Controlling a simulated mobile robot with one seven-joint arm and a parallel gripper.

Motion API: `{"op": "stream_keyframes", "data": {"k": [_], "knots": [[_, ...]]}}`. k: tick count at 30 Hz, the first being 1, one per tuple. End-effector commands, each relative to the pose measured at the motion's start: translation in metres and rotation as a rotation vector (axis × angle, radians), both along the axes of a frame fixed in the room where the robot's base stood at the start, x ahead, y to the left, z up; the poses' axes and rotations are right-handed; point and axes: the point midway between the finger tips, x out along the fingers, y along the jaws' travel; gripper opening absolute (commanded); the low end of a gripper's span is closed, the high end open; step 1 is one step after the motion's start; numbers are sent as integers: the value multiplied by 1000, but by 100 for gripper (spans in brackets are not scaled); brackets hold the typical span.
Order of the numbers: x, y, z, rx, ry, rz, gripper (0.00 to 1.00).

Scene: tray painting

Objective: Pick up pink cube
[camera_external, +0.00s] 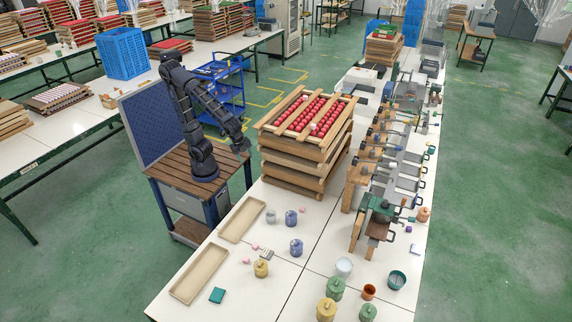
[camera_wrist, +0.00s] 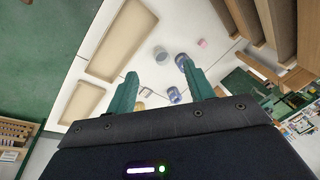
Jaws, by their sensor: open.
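A small pink cube (camera_wrist: 202,43) lies on the white table in the wrist view, right of the two fingertips and beside a blue-grey jar. In the external view a small pink piece (camera_external: 302,210) lies right of a blue jar (camera_external: 291,217). More small pink pieces (camera_external: 254,247) lie nearer the front, by the tan trays; which piece is the task's cube I cannot tell for sure. My gripper (camera_external: 241,147) is raised in the air left of the crate stack, well away from the pink pieces. Its green fingers (camera_wrist: 158,72) are apart with nothing between them.
Two shallow tan trays (camera_external: 173,293) lie along the table's left edge. Several jars and cups, including a yellow one (camera_external: 261,268), stand around. A tall stack of wooden crates (camera_external: 296,165) with red items stands close right of my arm. Clamps and tools line the right side.

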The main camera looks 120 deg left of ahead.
Motion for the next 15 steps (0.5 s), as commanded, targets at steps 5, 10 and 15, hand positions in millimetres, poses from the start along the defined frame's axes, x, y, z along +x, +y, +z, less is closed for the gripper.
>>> {"op": "stream_keyframes", "data": {"k": [5,10,15], "knots": [[37,-20,-29,19,55,-141,53],[68,-40,-58,20,98,-275,53],[97,-62,-90,6,135,-412,53]]}}
